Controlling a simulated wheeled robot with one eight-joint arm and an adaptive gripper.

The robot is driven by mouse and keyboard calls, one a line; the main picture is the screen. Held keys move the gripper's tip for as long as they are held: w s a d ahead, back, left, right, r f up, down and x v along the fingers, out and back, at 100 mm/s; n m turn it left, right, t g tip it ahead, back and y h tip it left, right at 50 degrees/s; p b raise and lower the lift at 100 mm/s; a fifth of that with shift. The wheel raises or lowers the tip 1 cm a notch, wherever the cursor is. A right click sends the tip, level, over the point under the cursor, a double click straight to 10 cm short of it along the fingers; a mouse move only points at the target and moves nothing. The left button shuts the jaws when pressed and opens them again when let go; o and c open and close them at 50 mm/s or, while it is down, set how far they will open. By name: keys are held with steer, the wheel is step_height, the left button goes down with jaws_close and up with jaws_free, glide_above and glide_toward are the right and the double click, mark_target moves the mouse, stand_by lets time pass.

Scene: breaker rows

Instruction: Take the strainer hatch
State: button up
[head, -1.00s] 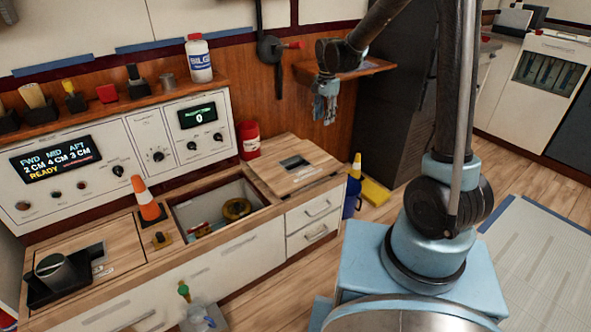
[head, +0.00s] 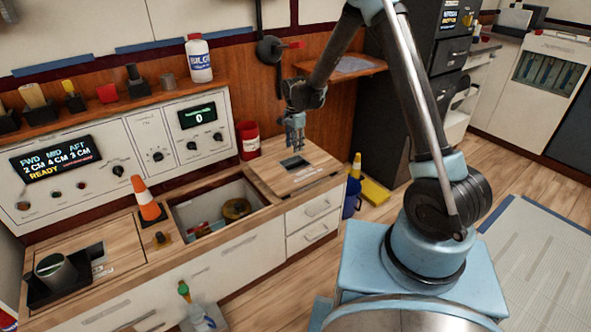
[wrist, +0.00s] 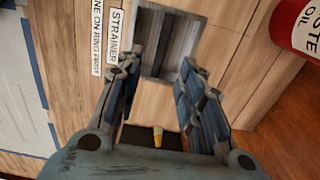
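The strainer hatch (head: 310,172) is a light wooden panel with a dark recessed pull slot (head: 295,162). It lies on the right end of the counter, beside the open bilge well. In the wrist view, the hatch (wrist: 210,30) carries a label reading "STRAINER" (wrist: 114,32), and its metal-lined slot (wrist: 165,42) is ahead of the fingers. My gripper (head: 295,138) is above the hatch, pointing down near the slot. In the wrist view my gripper (wrist: 157,88) is open, its two fingers apart with nothing between them. I cannot tell whether the fingertips touch the hatch.
The open well (head: 182,218) holds a brass-coloured round part (head: 236,208). A red waste oil can (head: 249,140) stands behind the hatch. An orange cone (head: 147,200) stands left of the well. A shelf (head: 345,66) juts from the wall behind the arm.

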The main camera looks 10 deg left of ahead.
mark_target(295, 164)
steer(key=shift+w+a+f, duration=0.1)
steer(key=shift+f, duration=5.6)
jaws_close()
